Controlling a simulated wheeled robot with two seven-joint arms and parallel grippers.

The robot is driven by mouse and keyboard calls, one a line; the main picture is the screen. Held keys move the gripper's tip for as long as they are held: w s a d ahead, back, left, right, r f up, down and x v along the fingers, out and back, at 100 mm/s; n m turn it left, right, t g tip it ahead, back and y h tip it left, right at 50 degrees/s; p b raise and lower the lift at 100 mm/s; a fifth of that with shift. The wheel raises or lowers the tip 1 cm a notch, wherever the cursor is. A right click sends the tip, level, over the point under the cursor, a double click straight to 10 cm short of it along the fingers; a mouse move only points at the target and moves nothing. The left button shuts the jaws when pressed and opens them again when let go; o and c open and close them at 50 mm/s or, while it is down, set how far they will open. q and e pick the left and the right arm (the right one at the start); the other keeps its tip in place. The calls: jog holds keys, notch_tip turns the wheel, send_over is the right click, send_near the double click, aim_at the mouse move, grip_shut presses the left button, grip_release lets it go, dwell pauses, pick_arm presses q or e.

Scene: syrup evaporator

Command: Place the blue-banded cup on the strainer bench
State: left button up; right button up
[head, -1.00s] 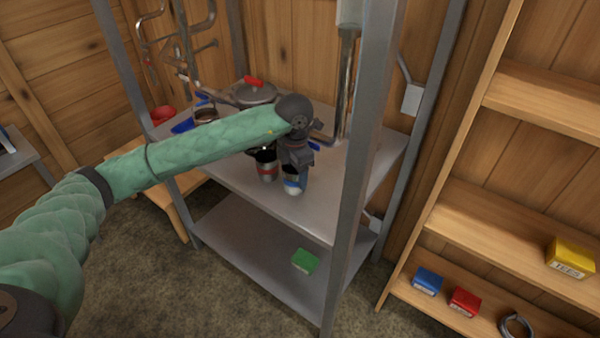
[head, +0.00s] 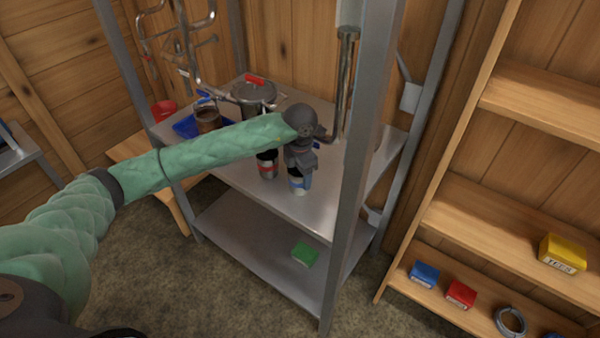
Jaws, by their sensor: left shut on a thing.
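The blue-banded cup (head: 299,184) is white with a blue band and a dark top. It is upright at the front of the metal rack's upper shelf (head: 316,214). My left gripper (head: 301,168) comes down over it from above and is shut on it. I cannot tell whether its base touches the shelf. A similar cup with a red band (head: 267,169) stands just left of it, partly behind my left arm. I cannot tell which surface is the strainer bench. My right gripper is out of view.
A lidded pot (head: 254,93), a jar of brown liquid (head: 207,117) and a blue tray (head: 187,127) stand farther back. A grey post (head: 348,200) rises close right of the cup. A green box (head: 305,254) lies on the lower shelf. Wooden shelves (head: 500,235) stand at right.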

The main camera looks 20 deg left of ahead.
pick_arm(q)
jog(key=shift+f, duration=0.1)
jog(key=o, duration=1)
jog(key=shift+c, duration=0.2)
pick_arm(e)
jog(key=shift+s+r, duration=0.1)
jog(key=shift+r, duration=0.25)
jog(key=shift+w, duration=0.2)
pick_arm(q)
jog(key=shift+r, duration=0.5)
jog(key=shift+r+b, duration=2.4)
jog(key=shift+r, duration=3.25)
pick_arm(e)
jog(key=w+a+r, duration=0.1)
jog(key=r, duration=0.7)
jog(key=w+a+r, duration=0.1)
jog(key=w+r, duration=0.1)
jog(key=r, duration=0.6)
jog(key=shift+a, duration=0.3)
